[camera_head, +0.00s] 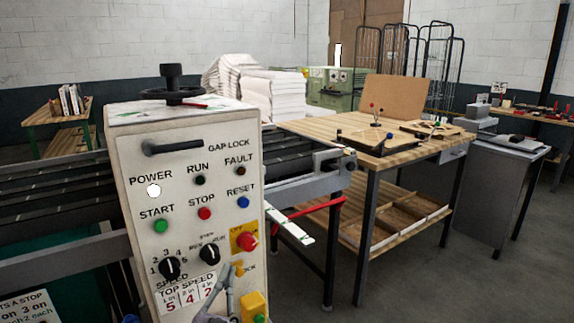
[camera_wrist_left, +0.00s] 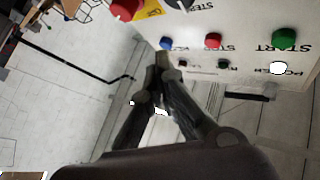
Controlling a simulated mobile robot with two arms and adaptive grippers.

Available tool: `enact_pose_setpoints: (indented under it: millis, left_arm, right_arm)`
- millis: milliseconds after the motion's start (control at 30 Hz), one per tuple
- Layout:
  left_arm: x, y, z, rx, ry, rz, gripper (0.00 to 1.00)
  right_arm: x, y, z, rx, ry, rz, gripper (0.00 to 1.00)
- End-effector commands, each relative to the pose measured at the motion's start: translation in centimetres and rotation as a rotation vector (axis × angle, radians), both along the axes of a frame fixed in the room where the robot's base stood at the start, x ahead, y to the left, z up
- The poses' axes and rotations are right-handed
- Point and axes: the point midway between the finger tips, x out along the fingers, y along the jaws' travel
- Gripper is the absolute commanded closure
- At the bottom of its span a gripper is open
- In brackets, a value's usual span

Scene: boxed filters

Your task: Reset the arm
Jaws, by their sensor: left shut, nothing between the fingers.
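My left gripper (camera_head: 231,270) is at the lower edge of the head view, in front of the lower right of the white control panel (camera_head: 135,210). Its fingers are shut and empty; in the left wrist view the fingertips (camera_wrist_left: 164,66) meet in front of the panel, which looks upside down there. I cannot tell whether they touch it. The panel carries a blue RESET button (camera_head: 243,202), a red STOP button (camera_head: 204,213) and a green START button (camera_head: 160,226). My right gripper is not in view.
A red knob on a yellow plate (camera_head: 247,241) and two black dials sit just above the gripper. A black handwheel (camera_head: 172,90) tops the cabinet.

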Motion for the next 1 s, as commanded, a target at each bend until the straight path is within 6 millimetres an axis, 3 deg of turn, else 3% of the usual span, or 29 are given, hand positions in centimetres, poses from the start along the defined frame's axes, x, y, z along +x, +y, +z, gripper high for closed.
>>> enact_pose_setpoints:
  millis: [33,167,267,400,500,700,1000]
  left_arm:
    - [-0.7,-0.1,-2.3,0.003,0.107,-0.035,1.00]
    - [-3.0,-0.1,-8.3,-0.003,0.397,-0.101,1.00]
    - [-6.0,0.4,-12.8,-0.019,0.625,-0.123,1.00]
    - [-11.7,1.7,-18.3,-0.050,0.946,-0.108,1.00]
    - [-16.0,3.0,-21.1,-0.076,1.144,-0.071,1.00]
    - [-23.0,5.1,-23.9,-0.116,1.417,0.022,1.00]
    - [-31.8,7.8,-25.1,-0.160,1.704,0.174,1.00]
  right_arm:
    - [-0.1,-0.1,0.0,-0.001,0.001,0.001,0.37]
    - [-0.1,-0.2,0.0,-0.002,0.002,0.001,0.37]
    - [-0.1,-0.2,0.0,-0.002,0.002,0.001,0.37]
    - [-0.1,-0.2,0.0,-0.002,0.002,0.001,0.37]
    - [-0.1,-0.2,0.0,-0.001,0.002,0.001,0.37]
    - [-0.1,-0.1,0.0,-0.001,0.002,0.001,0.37]
    - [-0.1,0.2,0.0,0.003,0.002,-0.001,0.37]
